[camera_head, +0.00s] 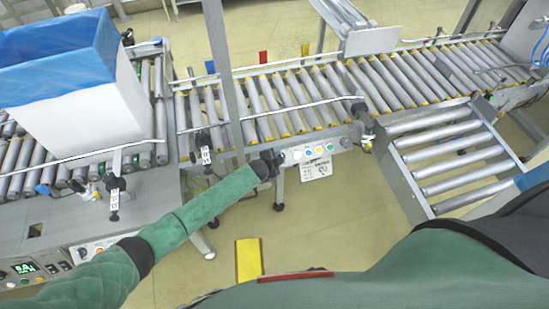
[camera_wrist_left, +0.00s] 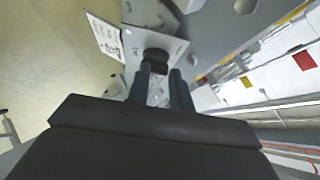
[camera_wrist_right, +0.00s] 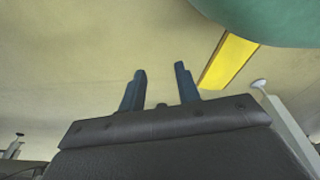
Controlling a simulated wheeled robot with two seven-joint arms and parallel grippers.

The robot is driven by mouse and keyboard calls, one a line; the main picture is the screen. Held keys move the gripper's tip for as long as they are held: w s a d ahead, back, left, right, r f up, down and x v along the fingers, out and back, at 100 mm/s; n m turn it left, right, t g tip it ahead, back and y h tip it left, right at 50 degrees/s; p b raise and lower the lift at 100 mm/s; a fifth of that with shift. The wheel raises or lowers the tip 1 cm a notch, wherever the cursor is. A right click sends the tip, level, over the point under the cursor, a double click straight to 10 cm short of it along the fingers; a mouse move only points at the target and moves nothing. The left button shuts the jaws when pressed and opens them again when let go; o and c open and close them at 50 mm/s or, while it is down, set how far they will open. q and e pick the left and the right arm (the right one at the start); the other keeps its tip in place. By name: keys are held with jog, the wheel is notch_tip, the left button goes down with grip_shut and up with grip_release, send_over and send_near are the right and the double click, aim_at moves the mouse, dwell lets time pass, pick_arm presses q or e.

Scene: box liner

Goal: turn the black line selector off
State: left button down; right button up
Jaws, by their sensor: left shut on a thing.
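The black line selector (camera_wrist_left: 156,55) is a dark round knob on a grey panel plate in the left wrist view. My left gripper (camera_wrist_left: 160,74) has its two fingers on either side of the knob, shut on it. In the head view my left gripper (camera_head: 268,163) is at the left end of the button panel (camera_head: 315,150), and it hides the knob there. The angle of the selector cannot be made out. My right gripper (camera_wrist_right: 160,82) is open and empty above the floor, with its fingers apart; it is not visible in the head view.
A roller conveyor (camera_head: 280,100) runs behind the panel. A white box with a blue liner (camera_head: 90,120) stands on the left conveyor. A yellow floor marking (camera_head: 248,260) lies in front.

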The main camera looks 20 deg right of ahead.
jog(key=shift+s+d+r, duration=0.1)
jog(key=shift+s+r, duration=0.05)
jog(key=shift+s, duration=1)
